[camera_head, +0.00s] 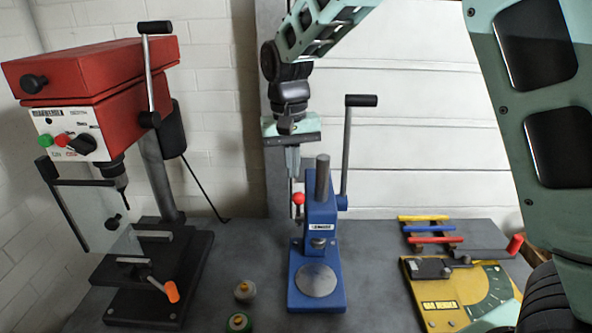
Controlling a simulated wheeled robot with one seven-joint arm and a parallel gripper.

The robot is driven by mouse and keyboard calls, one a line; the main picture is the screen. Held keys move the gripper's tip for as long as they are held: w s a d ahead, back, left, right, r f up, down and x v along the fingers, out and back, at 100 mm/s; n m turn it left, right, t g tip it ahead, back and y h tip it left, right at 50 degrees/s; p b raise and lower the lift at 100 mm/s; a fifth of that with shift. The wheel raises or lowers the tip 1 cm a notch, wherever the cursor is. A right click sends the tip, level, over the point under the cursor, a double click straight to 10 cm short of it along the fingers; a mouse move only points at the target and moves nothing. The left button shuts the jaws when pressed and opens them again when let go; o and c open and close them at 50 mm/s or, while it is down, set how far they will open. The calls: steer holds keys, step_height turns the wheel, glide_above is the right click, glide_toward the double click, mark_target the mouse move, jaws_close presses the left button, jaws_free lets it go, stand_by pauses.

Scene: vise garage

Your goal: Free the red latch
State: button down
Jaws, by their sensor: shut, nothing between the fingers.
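A small red ball-shaped knob (298,198), which looks like the red latch, sits on the left side of the blue press (320,225). The press stands upright on the bench, with a grey ram column and a black-handled lever (347,140) at its right. The latch's mounting is too small to make out.
A red drill press (100,70) with a clear guard stands at the left. Two small round weights (242,300) lie left of the blue base. A yellow bending tool (455,290) and several coloured bars (430,228) lie at the right. Bare grey bench (375,260) shows between.

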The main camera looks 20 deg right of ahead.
mark_target(299, 211)
steer(key=s, duration=0.1)
steer(key=s+p, duration=0.1)
steer(key=s, duration=0.1)
steer(key=shift+s+a+f, duration=0.25)
steer(key=shift+s+a, duration=0.1)
steer(key=shift+s, duration=0.05)
steer(key=shift+a+f, duration=0.1)
